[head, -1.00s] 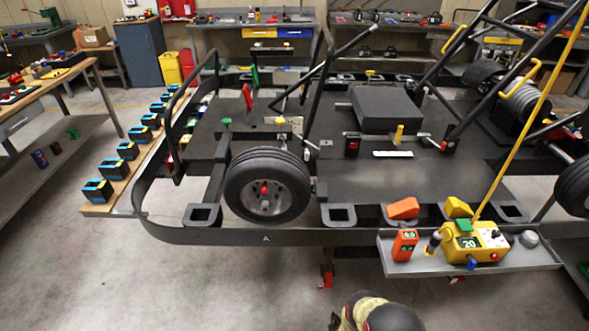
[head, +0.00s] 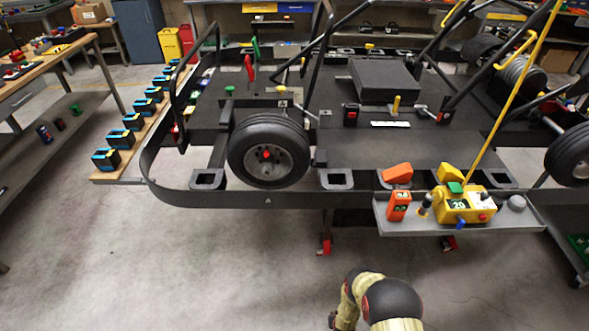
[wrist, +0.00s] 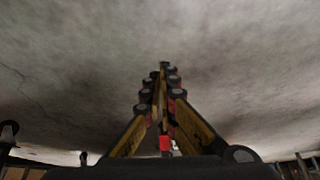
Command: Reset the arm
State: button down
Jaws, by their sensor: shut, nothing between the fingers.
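My arm shows at the bottom of the head view, a tan and black bent link low in front of the kart stand. My gripper (wrist: 160,78) shows in the wrist view, its yellow and black fingers closed together at the tips with nothing between them. Behind the fingers is bare grey concrete floor. A small red part shows between the finger bases. The gripper is clear of the stand and touches nothing that I can see. In the head view the fingers cannot be made out.
The kart stand (head: 268,201) fills the middle, with a black wheel (head: 268,150) at its front. A grey side shelf (head: 470,222) juts out at right, carrying a yellow control box (head: 462,207) and an orange meter (head: 398,206). Blue-black boxes line a wooden board (head: 118,176) at left. The front floor is clear.

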jog(key=s+r+g, duration=0.4)
jog(key=s+g, duration=0.1)
jog(key=s, duration=0.3)
notch_tip(320, 180, up, 51)
jog(key=w+g, duration=0.2)
jog(key=g, duration=0.1)
jog(key=s+r+t, duration=0.2)
jog(key=s+r, duration=0.3)
jog(key=r, duration=0.8)
jog(key=s+r+t+p, duration=0.1)
jog(key=s+r+t, duration=0.2)
jog(key=r, duration=1)
jog(key=s+r+t, duration=0.3)
jog(key=s+r, duration=0.5)
jog(key=r, duration=0.5)
jog(key=shift+r+p, duration=0.2)
jog(key=shift+p, duration=0.2)
